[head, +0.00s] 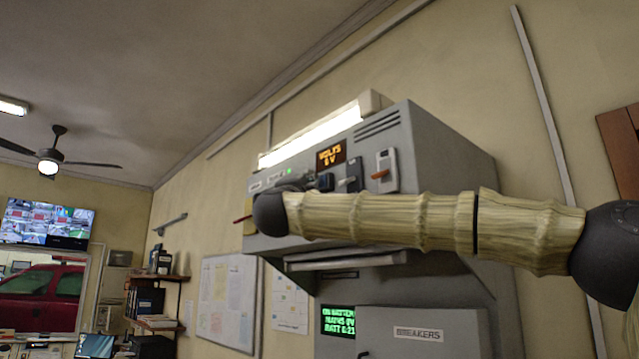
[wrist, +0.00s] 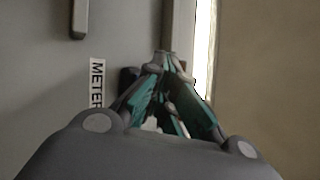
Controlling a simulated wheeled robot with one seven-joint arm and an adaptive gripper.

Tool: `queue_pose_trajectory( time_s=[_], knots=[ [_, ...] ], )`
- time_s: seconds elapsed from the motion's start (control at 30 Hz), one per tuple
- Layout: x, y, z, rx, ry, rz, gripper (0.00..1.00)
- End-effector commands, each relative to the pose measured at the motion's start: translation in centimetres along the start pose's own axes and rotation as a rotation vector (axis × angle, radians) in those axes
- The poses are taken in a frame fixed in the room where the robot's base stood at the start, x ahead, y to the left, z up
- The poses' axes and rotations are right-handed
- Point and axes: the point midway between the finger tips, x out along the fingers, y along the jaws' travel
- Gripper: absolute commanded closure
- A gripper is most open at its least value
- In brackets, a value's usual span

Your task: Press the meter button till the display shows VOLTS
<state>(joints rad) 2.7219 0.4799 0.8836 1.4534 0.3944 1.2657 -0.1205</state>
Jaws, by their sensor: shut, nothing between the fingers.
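The display (head: 331,155) on the grey console's sloped front is lit in orange. It reads VOLTS on the top line, with a small value ending in V below. In the wrist view a METER label (wrist: 97,82) runs vertically on the grey panel. A dark part (wrist: 128,78) shows beside the label, partly behind my fingers; it may be the meter button. My gripper (wrist: 165,56) is shut and empty, its fingertips together by the panel just right of the label. I cannot tell whether they touch the button. In the head view my arm hides much of the lower panel.
A lamp (head: 312,137) runs along the console top. Below are a green text screen (head: 338,320) and a BREAKERS cabinet (head: 420,333). A whiteboard (head: 226,300) hangs left on the wall.

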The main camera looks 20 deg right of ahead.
Motion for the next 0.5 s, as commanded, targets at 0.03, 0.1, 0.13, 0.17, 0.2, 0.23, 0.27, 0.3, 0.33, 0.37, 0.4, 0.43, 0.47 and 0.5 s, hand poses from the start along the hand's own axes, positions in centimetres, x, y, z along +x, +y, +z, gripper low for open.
queue_pose_trajectory(
  time_s=[0.03,0.1,0.13,0.17,0.2,0.23,0.27,0.3,0.33,0.37,0.4,0.43,0.47,0.5],
  knots=[
    [0.0,0.0,0.0,0.000,0.001,0.000,1.00],
    [-0.2,-0.1,0.1,0.000,0.001,0.000,1.00],
    [-0.3,-0.1,0.1,0.000,0.001,0.000,1.00],
    [-0.4,-0.2,0.2,0.000,0.001,0.000,1.00],
    [-0.5,-0.3,0.3,0.000,0.001,-0.001,1.00],
    [-0.6,-0.3,0.4,0.000,0.001,-0.001,1.00],
    [-0.7,-0.4,0.4,0.000,0.001,-0.001,1.00],
    [-0.9,-0.5,0.6,0.000,0.001,-0.001,1.00],
    [-1.0,-0.6,0.6,0.000,0.000,-0.001,1.00],
    [-1.0,-0.7,0.7,0.000,0.000,-0.001,1.00],
    [-1.1,-0.7,0.8,0.000,0.000,-0.001,1.00],
    [-1.2,-0.8,0.8,0.000,0.000,-0.001,1.00],
    [-1.2,-0.8,0.8,0.000,0.000,0.000,1.00],
    [-1.2,-0.8,0.8,0.000,0.000,0.000,1.00]
  ],
)
